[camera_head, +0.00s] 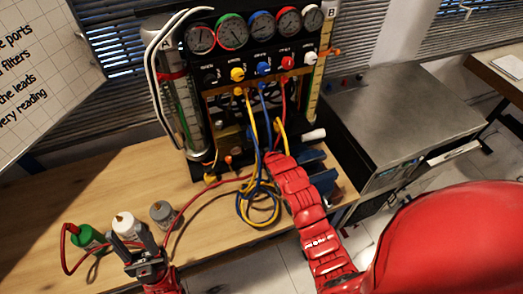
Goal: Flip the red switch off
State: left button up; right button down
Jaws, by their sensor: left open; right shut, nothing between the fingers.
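A red knob (287,62) sits in the row of coloured knobs on the black gauge panel (222,103). I cannot make out a red switch for certain; a small red-orange part (228,160) shows low at the front of the rig. My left gripper (135,238) is open at the lower left, close in front of a white canister (128,226), well away from the panel. My red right arm reaches up to the lower part of the rig and covers some of it. Its gripper cannot be made out there.
Yellow, blue and red leads (258,200) hang from the panel and coil on the wooden bench (95,180). A green canister (88,237) and a grey one (163,213) flank the white one. A metal cabinet (400,105) stands at the right. The bench's left part is clear.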

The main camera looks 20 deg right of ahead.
jog(key=shift+w+f+t+b, duration=0.2)
jog(key=shift+t+b, duration=0.2)
jog(key=shift+b, duration=0.6)
jog(key=shift+r, duration=0.75)
jog(key=shift+s, duration=0.15)
